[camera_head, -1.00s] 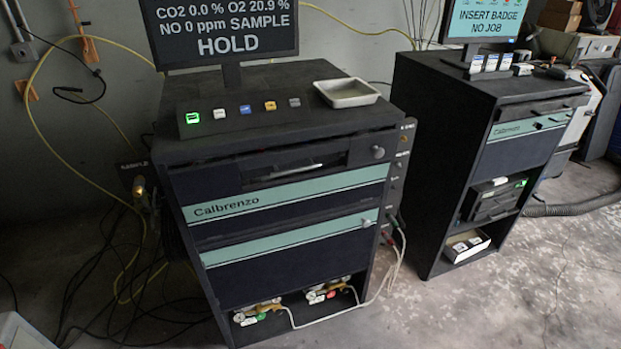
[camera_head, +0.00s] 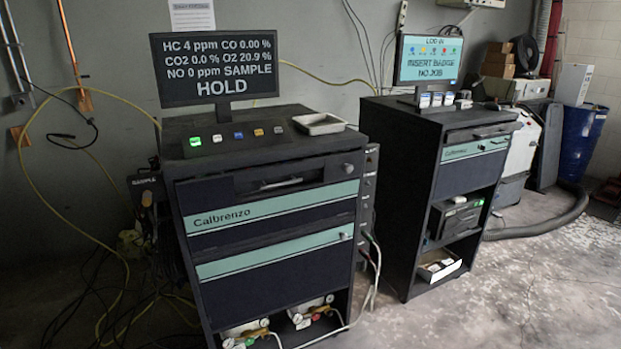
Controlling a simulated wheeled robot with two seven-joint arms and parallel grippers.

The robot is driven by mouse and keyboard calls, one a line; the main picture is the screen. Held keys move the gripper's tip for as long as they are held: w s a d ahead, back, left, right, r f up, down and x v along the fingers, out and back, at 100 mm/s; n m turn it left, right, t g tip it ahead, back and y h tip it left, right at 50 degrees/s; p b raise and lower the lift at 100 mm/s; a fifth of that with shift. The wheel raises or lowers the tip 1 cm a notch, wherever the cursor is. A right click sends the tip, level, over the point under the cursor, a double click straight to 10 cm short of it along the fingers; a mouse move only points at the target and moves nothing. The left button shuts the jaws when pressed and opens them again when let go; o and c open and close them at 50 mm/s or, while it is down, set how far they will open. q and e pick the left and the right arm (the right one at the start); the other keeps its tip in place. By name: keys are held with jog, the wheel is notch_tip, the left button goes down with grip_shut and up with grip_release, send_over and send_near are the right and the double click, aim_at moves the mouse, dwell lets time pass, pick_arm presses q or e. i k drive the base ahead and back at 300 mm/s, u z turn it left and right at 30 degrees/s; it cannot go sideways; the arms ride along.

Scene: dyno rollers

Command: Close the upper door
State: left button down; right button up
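The left dark cabinet has an upper front panel (camera_head: 275,208) with a teal "Calbrenzo" stripe. Above it is a dark recess with a slot (camera_head: 281,183) and a knob (camera_head: 348,168). A lower panel (camera_head: 275,280) with a teal stripe and its own knob (camera_head: 343,236) sits below. The right cabinet also has an upper front panel (camera_head: 468,172) with a "Calbrenzo" stripe and a dark strip with a handle above it. No door stands widely open; I cannot tell whether any is slightly ajar. Neither of my grippers is in view.
A "HOLD" monitor (camera_head: 216,68) and a shallow tray (camera_head: 319,124) stand on the left cabinet. Cables (camera_head: 95,290) lie on the floor at left. Gauges (camera_head: 248,331) sit in its bottom opening. A hose (camera_head: 545,228) lies at right. Floor (camera_head: 480,300) in front of the right cabinet is clear.

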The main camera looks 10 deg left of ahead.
aim_at(212, 219)
jog(key=z, duration=0.7)
jog(key=i, duration=0.7)
jog(key=z, duration=0.55)
